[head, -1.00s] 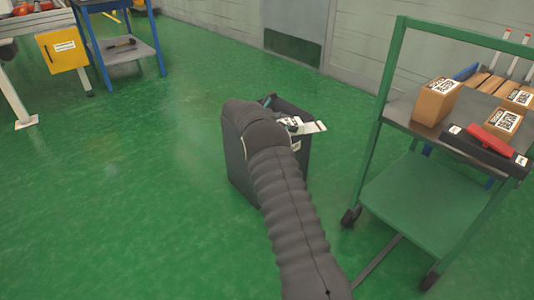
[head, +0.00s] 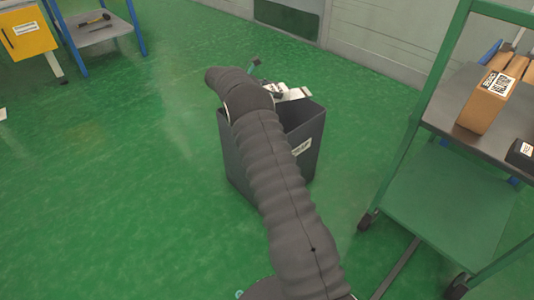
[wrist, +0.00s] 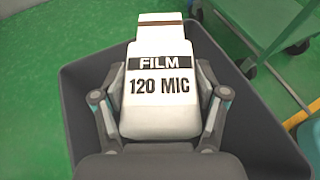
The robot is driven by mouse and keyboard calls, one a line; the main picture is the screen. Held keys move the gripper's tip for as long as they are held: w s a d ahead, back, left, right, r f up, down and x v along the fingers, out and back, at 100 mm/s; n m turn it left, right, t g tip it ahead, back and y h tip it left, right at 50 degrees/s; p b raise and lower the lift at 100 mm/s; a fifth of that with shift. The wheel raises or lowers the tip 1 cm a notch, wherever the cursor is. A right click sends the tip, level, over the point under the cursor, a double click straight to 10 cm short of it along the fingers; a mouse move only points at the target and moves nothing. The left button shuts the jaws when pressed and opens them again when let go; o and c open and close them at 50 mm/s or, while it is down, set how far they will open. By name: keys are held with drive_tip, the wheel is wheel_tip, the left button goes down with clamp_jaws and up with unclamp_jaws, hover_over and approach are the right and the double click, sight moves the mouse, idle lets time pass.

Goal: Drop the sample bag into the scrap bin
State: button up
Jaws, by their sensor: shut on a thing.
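The sample bag (wrist: 160,85) is white with black lettering reading "FILM 120 MIC". My gripper (wrist: 160,100) is shut on it, with one finger on each side in the wrist view. In the head view the bag (head: 294,93) shows as a small white piece beyond my sleeved arm, and the gripper is mostly hidden. The scrap bin (head: 305,135) is a dark grey open-topped box with a white label on its side. In the wrist view the bin's rim (wrist: 78,110) surrounds the gripper and bag, which are over its opening.
A green cart (head: 440,200) stands close to the right of the bin, with cardboard boxes (head: 486,98) on its top shelf. A blue stand (head: 100,30) and a yellow box (head: 27,35) are at the far left.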

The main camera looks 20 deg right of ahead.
wheel_tip(320, 180, down, 5)
drive_tip(key=b, duration=0.5)
drive_tip(key=shift+s+d+f, duration=0.1)
drive_tip(key=shift+f, duration=0.1)
drive_tip(key=o, duration=1.3)
drive_tip(key=v, duration=1.2)
